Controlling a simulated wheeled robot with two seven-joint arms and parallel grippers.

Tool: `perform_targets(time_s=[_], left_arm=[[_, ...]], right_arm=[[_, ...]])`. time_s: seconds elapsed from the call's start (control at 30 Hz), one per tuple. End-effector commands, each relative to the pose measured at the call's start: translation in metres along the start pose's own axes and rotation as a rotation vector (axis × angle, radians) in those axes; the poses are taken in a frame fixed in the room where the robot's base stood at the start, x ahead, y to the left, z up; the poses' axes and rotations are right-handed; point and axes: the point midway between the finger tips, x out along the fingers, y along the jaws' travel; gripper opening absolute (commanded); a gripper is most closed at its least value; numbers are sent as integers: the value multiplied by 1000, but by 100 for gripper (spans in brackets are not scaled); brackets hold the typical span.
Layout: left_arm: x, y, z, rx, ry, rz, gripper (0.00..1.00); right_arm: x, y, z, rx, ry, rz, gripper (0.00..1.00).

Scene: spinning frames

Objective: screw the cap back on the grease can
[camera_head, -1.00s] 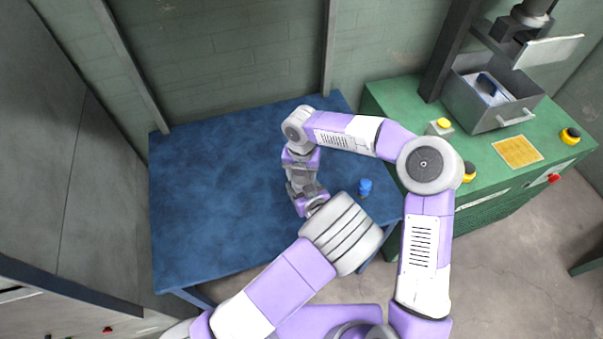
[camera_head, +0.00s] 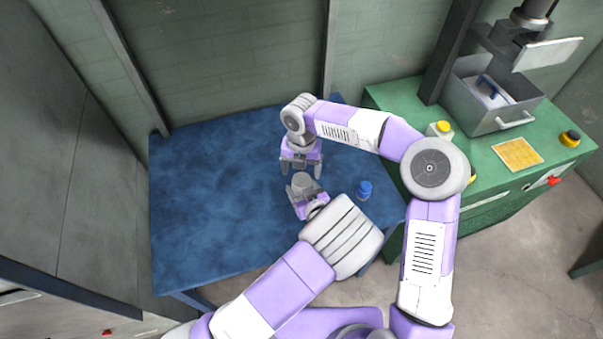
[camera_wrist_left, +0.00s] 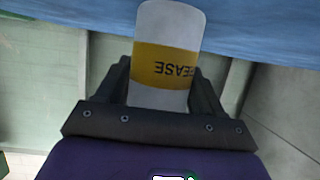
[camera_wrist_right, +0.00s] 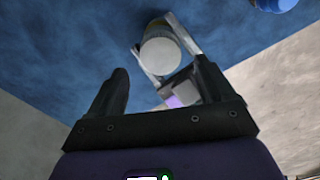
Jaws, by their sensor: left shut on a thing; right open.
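The grease can (camera_wrist_left: 168,25) is a pale cylinder with a yellow band and dark lettering, seen inverted in the left wrist view. My left gripper (camera_head: 303,195) is shut around its side and holds it upright over the table. The can's grey round top (camera_wrist_right: 161,55) shows in the right wrist view, between the left fingers. I cannot tell for sure whether this disc is the cap; no separate loose cap is visible. My right gripper (camera_head: 302,170) is open and empty, just behind the can in the head view and apart from it.
A small blue container (camera_head: 364,189) stands on the blue table (camera_head: 210,200), right of the grippers. The table's left side is clear. A green workbench (camera_head: 480,145) at right carries a grey metal bin (camera_head: 510,118), a yellow button and a yellow plate.

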Motion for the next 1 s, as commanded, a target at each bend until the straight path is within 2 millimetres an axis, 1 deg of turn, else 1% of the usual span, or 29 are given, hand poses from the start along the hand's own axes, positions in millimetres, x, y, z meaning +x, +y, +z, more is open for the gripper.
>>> perform_targets(time_s=[0.03, 0.23, 0.27, 0.3, 0.43, 0.57, 0.7, 0.8, 0.9, 1.0], left_arm=[[0, 0, -1, -1, 2, 0, 0], [0, 0, -1, -1, 2, 0, 0], [0, 0, -1, -1, 2, 0, 0], [0, 0, -1, -1, 2, 0, 0], [0, 0, -1, -1, 2, 0, 0], [0, 0, -1, -1, 2, 0, 0], [0, 0, -1, -1, 2, 0, 0], [0, 0, -1, -1, 2, 0, 0], [0, 0, -1, -1, 2, 0, 0], [0, 0, -1, -1, 2, 0, 0]], right_arm=[[-2, 0, 0, 0, -1, 0, 82], [-2, 0, 0, 0, 1, 0, 82], [-2, 0, 0, 0, 1, 0, 79], [-2, 0, 0, -4, 1, 0, 79], [-5, 0, 0, -73, 2, 0, 79], [-12, 1, 0, -250, 3, 1, 79], [-21, 1, 0, -487, 5, 1, 79], [-28, 0, 0, -634, 5, 2, 79], [-32, 0, 0, -749, 4, 1, 79], [-35, 0, 0, -817, 4, 0, 79]])
